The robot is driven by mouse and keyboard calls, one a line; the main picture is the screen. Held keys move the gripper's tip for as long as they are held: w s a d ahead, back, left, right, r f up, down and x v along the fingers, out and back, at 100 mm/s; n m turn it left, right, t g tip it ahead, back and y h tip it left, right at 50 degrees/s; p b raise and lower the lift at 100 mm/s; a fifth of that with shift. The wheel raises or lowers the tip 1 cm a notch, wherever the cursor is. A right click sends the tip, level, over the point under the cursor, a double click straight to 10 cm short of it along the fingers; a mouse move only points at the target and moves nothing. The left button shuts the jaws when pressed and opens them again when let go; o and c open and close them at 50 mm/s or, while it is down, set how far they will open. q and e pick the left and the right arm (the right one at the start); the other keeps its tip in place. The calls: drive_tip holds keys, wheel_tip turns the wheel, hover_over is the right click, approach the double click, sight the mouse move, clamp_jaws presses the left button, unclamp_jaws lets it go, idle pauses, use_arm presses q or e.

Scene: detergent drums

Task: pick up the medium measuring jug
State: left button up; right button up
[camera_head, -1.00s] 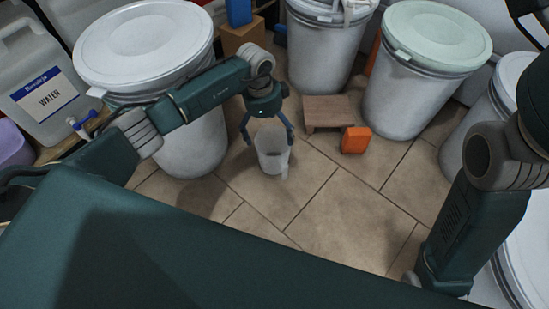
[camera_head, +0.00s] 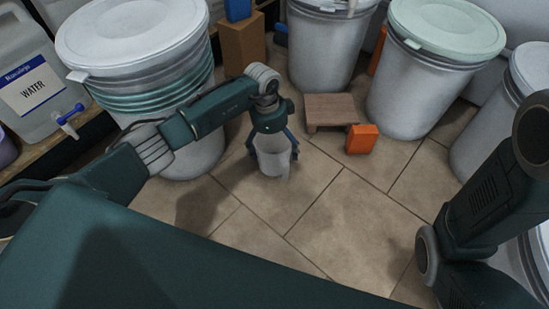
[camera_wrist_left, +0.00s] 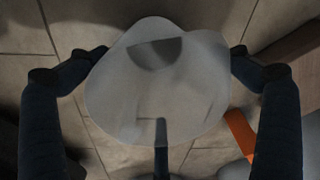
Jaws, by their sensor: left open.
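The measuring jug (camera_head: 272,163) is pale and translucent and stands upright on the tiled floor. It is the only jug I can make out, so I cannot compare its size. My left gripper (camera_head: 271,148) is directly above it, pointing down, with its fingers spread on either side of the jug. In the left wrist view, the jug (camera_wrist_left: 150,90) fills the middle between the fingers of the left gripper (camera_wrist_left: 168,62). They are open, and I cannot tell whether they touch it. My right arm shows at the right, but its gripper is out of view.
A large white drum (camera_head: 135,35) stands close behind my left arm. A small wooden stool (camera_head: 331,109) and an orange block (camera_head: 361,139) are right of the jug. More lidded drums (camera_head: 418,85) stand at the back. The floor (camera_head: 330,220) in front is clear.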

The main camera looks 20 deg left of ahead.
use_arm(q)
drive_tip(key=shift+r, duration=0.1)
drive_tip(key=c, duration=1)
